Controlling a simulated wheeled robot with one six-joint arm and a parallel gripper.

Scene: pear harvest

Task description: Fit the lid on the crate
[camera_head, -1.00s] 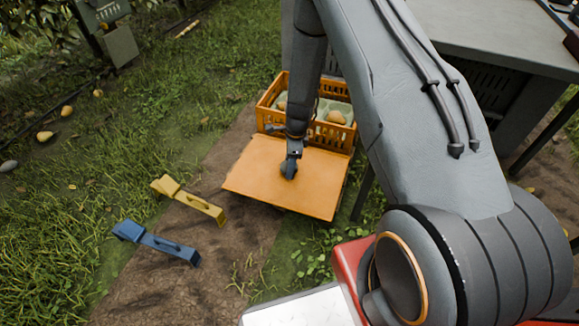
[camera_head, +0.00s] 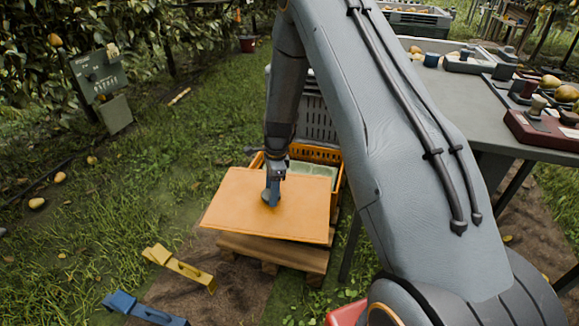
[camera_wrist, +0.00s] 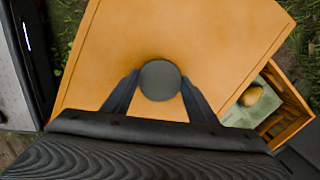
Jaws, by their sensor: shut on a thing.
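The orange lid (camera_head: 245,212) is a flat rectangular panel, held by a dark round knob at its middle. My gripper (camera_head: 271,196) is shut on the knob; the wrist view shows both fingers on either side of the knob (camera_wrist: 160,81). The orange slatted crate (camera_head: 318,154) stands behind and partly under the lid, on a wooden pallet (camera_head: 270,250). The lid covers the crate's near part and is offset toward the front left. A pale tray shows in the crate's open part, with a pear (camera_wrist: 251,96) in the wrist view. Whether the lid touches the rim I cannot tell.
A yellow tool (camera_head: 180,268) and a blue tool (camera_head: 145,309) lie on the ground at front left. A grey table (camera_head: 450,90) with pears and small items stands at right. A grey crate (camera_head: 318,120) is behind the orange crate. Grass at left is mostly open.

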